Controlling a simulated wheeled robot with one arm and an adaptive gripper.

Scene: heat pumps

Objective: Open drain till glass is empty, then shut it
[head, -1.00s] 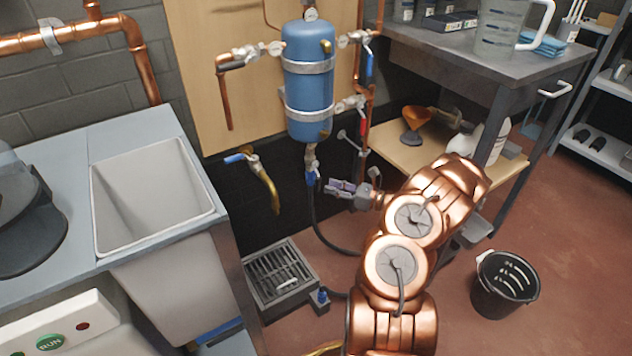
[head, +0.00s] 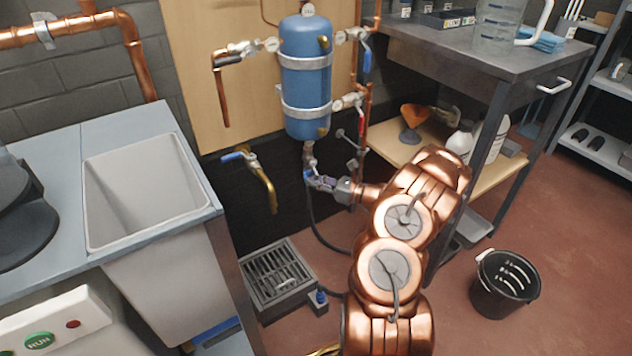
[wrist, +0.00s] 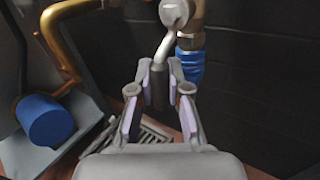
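The blue tank (head: 306,75) hangs upright on the wooden board. The drain valve (head: 309,158) is below it, with blue at its lower part and a dark hose running down. My gripper (head: 318,182) is right beside this valve. In the wrist view, my gripper (wrist: 158,100) has its fingers apart. A bent silver lever (wrist: 164,48) comes down from the valve, and its dark end lies between the fingers, with no clear grip on it. A blue fitting (wrist: 190,66) is just right of the fingers. I cannot make out a sight glass or its level.
A floor drain grate (head: 278,275) lies below left of the valve. A brass tap (head: 262,178) with a blue lever is left of the tank. A sink (head: 145,190) stands at left, a workbench (head: 470,50) at right. A black bucket (head: 503,285) is on the floor.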

